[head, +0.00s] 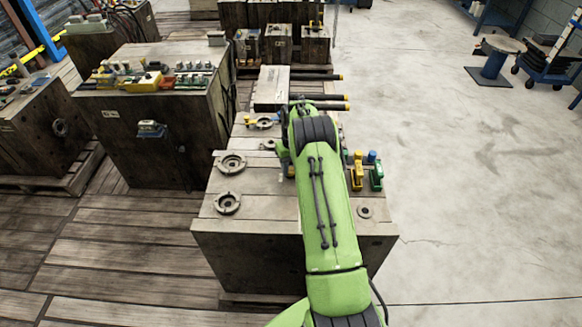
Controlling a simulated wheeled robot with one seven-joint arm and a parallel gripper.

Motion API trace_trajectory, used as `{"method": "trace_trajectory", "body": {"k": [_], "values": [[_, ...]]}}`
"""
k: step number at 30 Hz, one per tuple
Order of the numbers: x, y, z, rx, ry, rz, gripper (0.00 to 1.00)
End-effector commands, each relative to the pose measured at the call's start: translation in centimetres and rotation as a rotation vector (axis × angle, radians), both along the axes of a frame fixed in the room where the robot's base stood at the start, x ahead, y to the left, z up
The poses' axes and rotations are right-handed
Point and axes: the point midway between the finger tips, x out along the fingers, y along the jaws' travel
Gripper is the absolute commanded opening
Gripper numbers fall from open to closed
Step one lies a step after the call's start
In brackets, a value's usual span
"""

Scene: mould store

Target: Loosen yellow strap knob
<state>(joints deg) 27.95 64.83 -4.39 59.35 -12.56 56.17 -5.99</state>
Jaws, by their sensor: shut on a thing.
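My green arm reaches up the middle of the head view over a dark mould block (255,205). My gripper is hidden behind the arm, and so is whatever it touches. I cannot make out a strap knob for certain. A small yellow part (262,122) shows on the block's far left top, left of my arm. A yellow clamp-like piece (356,172) and a green one (377,176) stand on the block's right side, close to my arm.
Round metal rings (231,163) sit on the block's top left. A grey box (272,88) and dark rods (318,77) lie behind. Another block (150,120) with small fittings stands left.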

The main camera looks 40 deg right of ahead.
Motion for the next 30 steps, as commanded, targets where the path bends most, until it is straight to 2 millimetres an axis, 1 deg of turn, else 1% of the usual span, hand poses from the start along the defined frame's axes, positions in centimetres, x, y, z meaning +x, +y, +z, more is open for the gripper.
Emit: {"method": "trace_trajectory", "body": {"k": [6,12,19,30], "values": [[0.14,-0.02,0.1,-0.002,-0.004,0.159,0.03],[0.14,-0.04,0.11,-0.002,-0.004,0.259,0.03],[0.15,-0.01,0.11,-0.002,-0.003,0.318,0.03],[0.17,0.01,0.12,-0.002,-0.004,0.331,0.03]]}}
